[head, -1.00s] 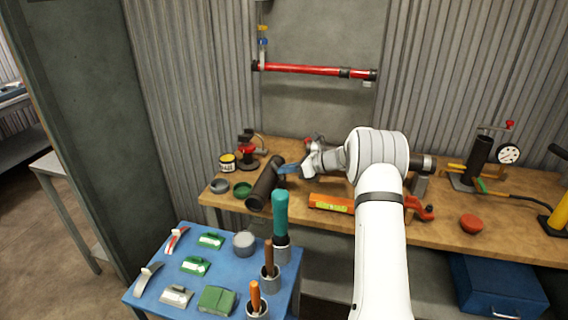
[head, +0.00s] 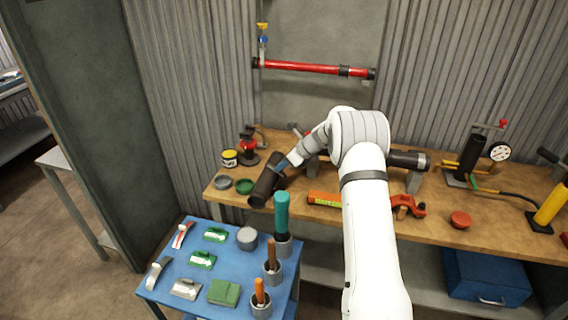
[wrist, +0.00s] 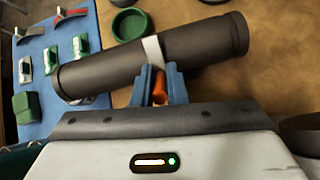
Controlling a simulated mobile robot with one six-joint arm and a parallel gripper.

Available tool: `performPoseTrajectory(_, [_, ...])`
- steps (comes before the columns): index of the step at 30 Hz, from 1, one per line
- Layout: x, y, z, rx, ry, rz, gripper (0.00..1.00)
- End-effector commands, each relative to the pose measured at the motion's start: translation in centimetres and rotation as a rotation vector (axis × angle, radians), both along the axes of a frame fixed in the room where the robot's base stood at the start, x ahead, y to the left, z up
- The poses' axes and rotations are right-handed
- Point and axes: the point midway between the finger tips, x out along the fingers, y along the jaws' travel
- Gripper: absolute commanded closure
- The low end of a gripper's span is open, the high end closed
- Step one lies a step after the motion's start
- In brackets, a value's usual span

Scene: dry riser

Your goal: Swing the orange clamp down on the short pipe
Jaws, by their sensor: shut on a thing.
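The short pipe (head: 264,190) is dark and lies at the left part of the wooden bench, with its near end toward the bench's front edge. In the wrist view the short pipe (wrist: 205,45) runs across the picture with a pale band around its middle. My gripper (wrist: 160,75) has blue fingers at the pipe's side, by the band. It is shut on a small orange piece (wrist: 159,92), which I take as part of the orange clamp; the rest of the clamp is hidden. In the head view my gripper (head: 282,166) is beside the pipe.
Grey and green rings (head: 244,186) and a yellow tin (head: 229,158) lie left of the pipe. A blue table (head: 208,282) with tools stands in front, close to the bench.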

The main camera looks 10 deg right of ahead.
Motion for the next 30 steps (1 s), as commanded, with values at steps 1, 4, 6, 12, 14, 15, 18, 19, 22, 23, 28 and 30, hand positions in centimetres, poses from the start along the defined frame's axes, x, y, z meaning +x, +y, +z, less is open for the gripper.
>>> performPoseTrajectory(1, [-0.2,0.2,-0.4,0.000,0.008,0.004,1.00])
performPoseTrajectory(4, [-0.2,0.2,-0.5,-0.001,0.007,0.005,1.00])
performPoseTrajectory(6, [-0.2,0.3,-0.5,-0.001,0.008,0.006,1.00])
performPoseTrajectory(12, [-0.2,0.3,-0.5,-0.002,0.006,0.007,0.73])
performPoseTrajectory(14, [-0.2,0.3,-0.5,-0.002,0.006,0.007,0.68])
performPoseTrajectory(15, [-0.2,0.3,-0.5,-0.003,0.005,0.006,0.66])
performPoseTrajectory(18, [-0.1,0.3,-0.4,-0.003,0.004,0.006,0.66])
performPoseTrajectory(19, [-0.1,0.3,-0.4,-0.002,0.003,0.006,0.66])
performPoseTrajectory(22, [-0.1,0.2,-0.2,-0.002,0.001,0.006,0.66])
performPoseTrajectory(23, [-0.1,0.1,-0.1,-0.002,0.001,0.006,0.66])
performPoseTrajectory(28, [-0.8,-1.3,1.4,-0.002,0.001,0.005,0.66])
performPoseTrajectory(30, [-1.1,-2.1,2.3,-0.003,0.000,0.005,0.66])
